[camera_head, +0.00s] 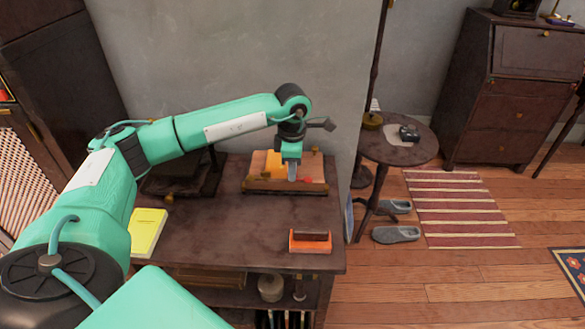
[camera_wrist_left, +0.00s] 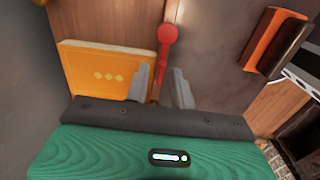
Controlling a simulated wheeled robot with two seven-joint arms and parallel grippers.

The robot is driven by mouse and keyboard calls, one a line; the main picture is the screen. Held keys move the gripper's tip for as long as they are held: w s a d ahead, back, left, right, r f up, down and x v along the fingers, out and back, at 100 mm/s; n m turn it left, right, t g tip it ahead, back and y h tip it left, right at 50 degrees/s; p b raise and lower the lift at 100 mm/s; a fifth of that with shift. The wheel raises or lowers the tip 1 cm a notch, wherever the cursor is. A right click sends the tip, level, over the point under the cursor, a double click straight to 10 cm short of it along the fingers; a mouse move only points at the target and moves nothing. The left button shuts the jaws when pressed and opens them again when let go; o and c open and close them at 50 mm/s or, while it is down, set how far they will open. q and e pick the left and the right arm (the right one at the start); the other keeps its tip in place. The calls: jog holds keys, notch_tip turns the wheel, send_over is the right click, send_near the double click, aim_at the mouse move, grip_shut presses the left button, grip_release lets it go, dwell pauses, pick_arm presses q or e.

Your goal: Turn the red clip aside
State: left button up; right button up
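The red clip (camera_wrist_left: 168,34) has a round knob and a thin stem in the wrist view. In the head view it is a small red spot (camera_head: 308,180) on the wooden display stand (camera_head: 285,186). My left gripper (camera_head: 292,178) points down at the stand, just left of that spot. In the wrist view its two grey fingers (camera_wrist_left: 161,88) are apart, and the lower part of the red stem shows between them. I cannot tell whether they touch it. My right gripper is not in view.
An orange and dark brown block (camera_head: 310,242) lies near the front right of the dark table (camera_head: 230,225). A yellow book (camera_head: 147,232) lies at the table's left. A dark object (camera_head: 180,180) stands left of the display stand. The table's middle is clear.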

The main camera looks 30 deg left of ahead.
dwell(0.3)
pick_arm(q)
notch_tip(320, 180, up, 14)
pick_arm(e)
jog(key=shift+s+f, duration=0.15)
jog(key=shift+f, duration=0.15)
pick_arm(q)
jog(key=shift+f, duration=0.15)
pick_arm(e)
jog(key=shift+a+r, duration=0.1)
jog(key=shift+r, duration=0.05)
pick_arm(q)
jog(key=shift+s, duration=0.1)
